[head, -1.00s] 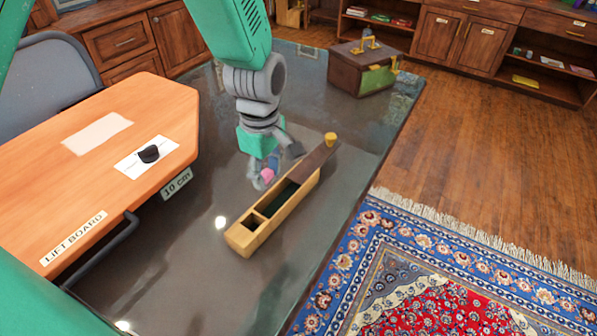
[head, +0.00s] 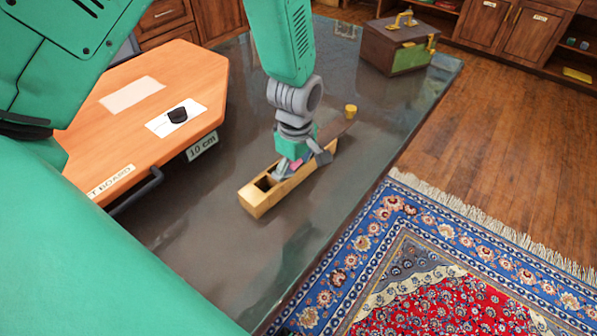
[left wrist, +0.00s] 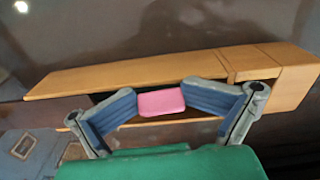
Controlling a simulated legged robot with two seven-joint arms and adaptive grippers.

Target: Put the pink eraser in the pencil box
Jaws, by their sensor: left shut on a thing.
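The pencil box (head: 262,207) is a long, narrow wooden box on the dark glossy table. My left gripper (head: 294,168) is over the box's middle, pointing down. It is shut on the pink eraser (left wrist: 161,101), which sits between the two fingertips in the left wrist view. There the eraser appears over the box's long opening, with the box wall (left wrist: 130,73) behind it. Whether it touches the box inside cannot be told. My right gripper is not in view.
An orange lift board (head: 150,105) with a black object (head: 178,115) on a white card stands left of the box. A brown chest (head: 395,47) sits at the table's far end. Bare table surrounds the box; a patterned rug (head: 440,260) lies beyond the right edge.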

